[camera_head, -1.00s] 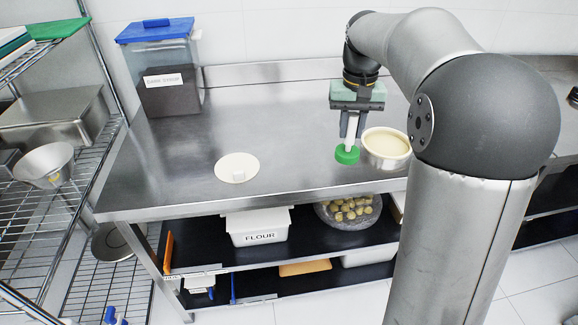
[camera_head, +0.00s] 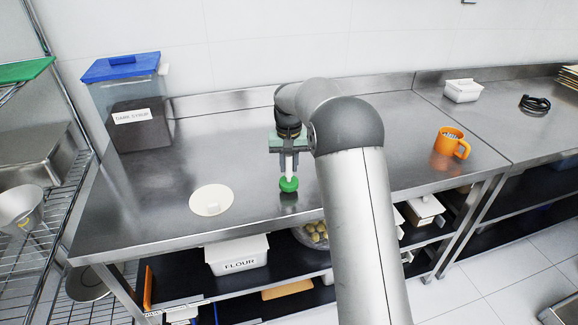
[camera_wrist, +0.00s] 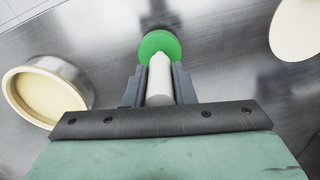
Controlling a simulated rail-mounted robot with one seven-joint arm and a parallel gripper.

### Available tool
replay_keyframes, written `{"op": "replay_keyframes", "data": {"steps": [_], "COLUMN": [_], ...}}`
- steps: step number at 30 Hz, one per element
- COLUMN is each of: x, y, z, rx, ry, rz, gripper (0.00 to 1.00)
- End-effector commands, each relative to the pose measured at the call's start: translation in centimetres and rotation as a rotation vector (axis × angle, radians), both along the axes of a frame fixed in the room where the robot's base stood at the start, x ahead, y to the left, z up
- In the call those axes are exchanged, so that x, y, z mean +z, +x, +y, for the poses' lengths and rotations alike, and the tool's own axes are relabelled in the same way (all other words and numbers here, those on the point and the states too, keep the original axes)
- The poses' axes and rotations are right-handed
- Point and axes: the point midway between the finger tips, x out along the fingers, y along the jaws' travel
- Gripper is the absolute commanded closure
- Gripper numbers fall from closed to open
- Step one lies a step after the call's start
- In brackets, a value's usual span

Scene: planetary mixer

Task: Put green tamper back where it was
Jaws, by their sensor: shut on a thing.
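The green tamper (camera_head: 288,185) has a round green head and a white handle. My gripper (camera_head: 288,158) is shut on the handle, with the green head pointing down, just above the steel table (camera_head: 180,180); I cannot tell whether it touches. The wrist view shows the tamper's green head (camera_wrist: 159,45) beyond the two dark fingers of my gripper (camera_wrist: 159,82), with the white handle between them. Where the tamper stood before is not marked in these frames.
A syrup container (camera_head: 130,105) stands at the back left, an orange mug (camera_head: 449,143) at the right.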

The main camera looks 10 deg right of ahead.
Motion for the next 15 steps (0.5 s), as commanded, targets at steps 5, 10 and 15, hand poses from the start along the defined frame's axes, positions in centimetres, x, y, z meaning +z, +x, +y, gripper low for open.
{"op": "replay_keyframes", "data": {"steps": [5, 10, 15], "x": [-1.5, -1.5, -1.9], "y": [-0.1, 0.0, -0.1], "z": [0.0, 0.0, 0.0], "rx": [0.000, 0.000, 0.000], "ry": [0.000, 0.000, 0.000], "rz": [0.000, 0.000, 0.001], "gripper": [1.00, 1.00, 0.71]}}
